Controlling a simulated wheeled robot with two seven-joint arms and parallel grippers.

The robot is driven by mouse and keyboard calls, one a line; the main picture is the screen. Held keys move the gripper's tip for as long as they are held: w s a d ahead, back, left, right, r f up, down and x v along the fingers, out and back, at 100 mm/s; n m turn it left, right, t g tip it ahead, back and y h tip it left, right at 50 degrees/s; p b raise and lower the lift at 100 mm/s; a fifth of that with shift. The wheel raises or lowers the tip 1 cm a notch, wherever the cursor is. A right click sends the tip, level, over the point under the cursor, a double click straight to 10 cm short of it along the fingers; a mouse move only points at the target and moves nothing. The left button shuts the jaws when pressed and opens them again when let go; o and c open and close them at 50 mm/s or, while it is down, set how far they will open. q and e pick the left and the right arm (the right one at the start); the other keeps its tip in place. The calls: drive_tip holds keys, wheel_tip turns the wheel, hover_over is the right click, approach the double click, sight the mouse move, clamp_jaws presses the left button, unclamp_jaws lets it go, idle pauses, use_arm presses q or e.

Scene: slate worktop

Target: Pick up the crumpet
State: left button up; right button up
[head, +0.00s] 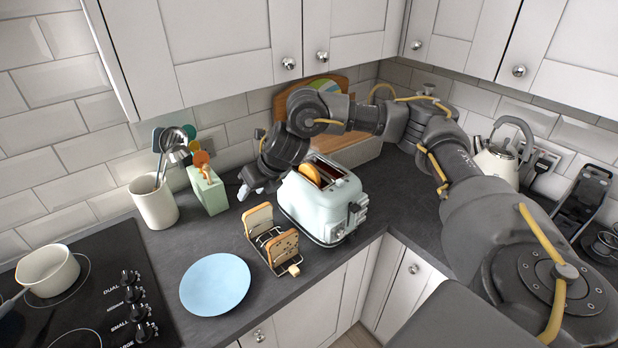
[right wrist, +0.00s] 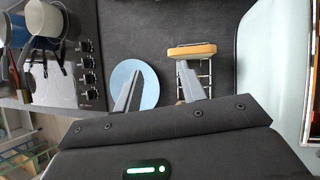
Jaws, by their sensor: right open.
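A round golden bread piece, which may be the crumpet, sticks up from a slot of the pale mint toaster (head: 318,207) in the head view (head: 309,174). A wire toast rack (head: 268,238) in front of the toaster holds a plain slice (head: 258,219) and a dark-speckled slice (head: 284,247); I cannot tell for sure which piece is the crumpet. My right gripper (head: 244,190) is open and empty, above the worktop left of the toaster and behind the rack. In the right wrist view its fingers (right wrist: 158,82) are apart, with a bread slice (right wrist: 192,51) beyond. My left gripper is out of view.
A blue plate (head: 215,284) lies left of the rack. A green holder (head: 207,190) and a cream utensil pot (head: 154,203) stand by the wall. A hob with a pan (head: 48,270) is at left; a kettle (head: 499,160) is at right.

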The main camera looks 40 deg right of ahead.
drive_tip(key=s+d+r+h, duration=0.1)
drive_tip(key=d+r, duration=0.2)
drive_tip(key=d, duration=0.2)
drive_tip(key=d+r+h, duration=0.1)
drive_tip(key=d+r, duration=0.2)
drive_tip(key=d, duration=0.3)
drive_tip(key=g+h, duration=0.1)
drive_tip(key=g, duration=0.1)
approach(309, 165)
drive_tip(key=f, duration=0.1)
drive_tip(key=w+f, duration=0.1)
drive_tip(key=f+b, duration=0.1)
drive_tip(key=shift+w+f+m, duration=0.25)
drive_tip(key=shift+w+m, duration=0.05)
drive_tip(key=shift+w, duration=0.1)
drive_tip(key=shift+f, duration=0.35)
drive_tip(key=shift+p+x, duration=0.35)
drive_tip(key=shift+x, duration=1.95)
drive_tip(key=shift+s+d, duration=0.1)
drive_tip(key=shift+c, duration=0.3)
